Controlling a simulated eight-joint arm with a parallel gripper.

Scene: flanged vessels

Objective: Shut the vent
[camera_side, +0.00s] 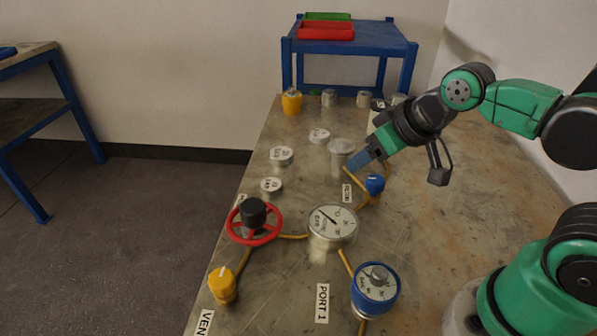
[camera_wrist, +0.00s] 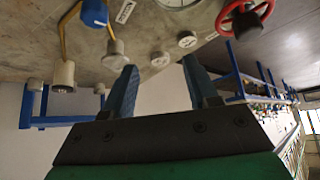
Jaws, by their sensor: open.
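The vent valve is a yellow knob (camera_side: 222,285) at the near left of the bench. A partly cropped label starting "VEN" (camera_side: 204,322) lies just in front of it. A thin yellow pipe runs from it toward the red handwheel (camera_side: 254,222), which has a black hub. The yellow knob is not visible in the wrist view. My gripper (camera_side: 357,160) is near the middle of the bench, by a grey cylinder (camera_side: 340,147), well away from the vent knob. In the wrist view the two blue fingers of my gripper (camera_wrist: 159,86) are apart with nothing between them.
A round gauge (camera_side: 333,226), a small blue knob (camera_side: 375,184) and a blue-rimmed dial (camera_side: 375,288) stand on the bench. Several white discs (camera_side: 281,155) lie along its left side. Another yellow-topped piece (camera_side: 291,102) stands at the back left. A blue table (camera_side: 350,44) is behind.

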